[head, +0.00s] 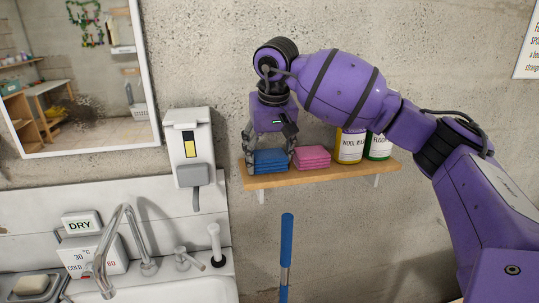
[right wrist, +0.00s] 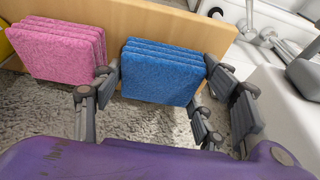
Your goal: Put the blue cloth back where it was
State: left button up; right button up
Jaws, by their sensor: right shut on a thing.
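The blue cloth (head: 270,160), a folded, layered stack, is at the left end of the wooden shelf (head: 325,172) and appears to rest on it. My right gripper (head: 269,157) comes from above, shut on the blue cloth with fingers on either side. In the right wrist view the blue cloth (right wrist: 162,70) sits between the fingers of the right gripper (right wrist: 160,82), at the shelf edge (right wrist: 160,20). My left gripper is not in view.
A pink cloth stack (head: 312,157) lies close to the right of the blue one. A white dispenser (head: 189,147) is on the wall at left, above the sink tap (head: 130,235).

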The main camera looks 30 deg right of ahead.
jog(key=shift+f, duration=0.15)
jog(key=o, duration=0.7)
jog(key=shift+f, duration=0.1)
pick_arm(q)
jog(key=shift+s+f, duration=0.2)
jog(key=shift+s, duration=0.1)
pick_arm(e)
jog(key=shift+o, duration=0.2)
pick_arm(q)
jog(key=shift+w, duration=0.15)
pick_arm(e)
jog(key=shift+r, duration=0.25)
pick_arm(q)
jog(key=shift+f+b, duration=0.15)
jog(key=shift+b, duration=0.15)
pick_arm(e)
jog(key=v, duration=1.2)
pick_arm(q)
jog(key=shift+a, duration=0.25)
pick_arm(e)
jog(key=shift+f, duration=0.1)
